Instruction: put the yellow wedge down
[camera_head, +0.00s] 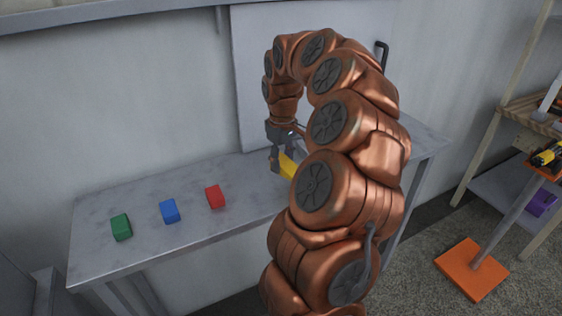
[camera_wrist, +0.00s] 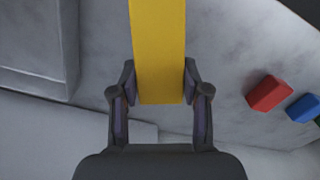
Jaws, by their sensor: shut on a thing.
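The yellow wedge (camera_head: 288,167) is partly hidden behind my copper arm in the head view. In the wrist view the yellow wedge (camera_wrist: 158,45) is a long yellow block between my fingers, running out of the top of the picture. My gripper (camera_head: 276,160) is shut on it, and in the wrist view both fingers of my gripper (camera_wrist: 158,82) press its sides. The wedge is over the grey table (camera_head: 120,255). I cannot tell whether it touches the tabletop.
A green block (camera_head: 121,227), a blue block (camera_head: 169,211) and a red block (camera_head: 215,196) stand in a row on the table's left part. Bare tabletop lies around them. A white panel (camera_head: 255,60) rises behind the table. A wooden shelf (camera_head: 525,112) stands at the right.

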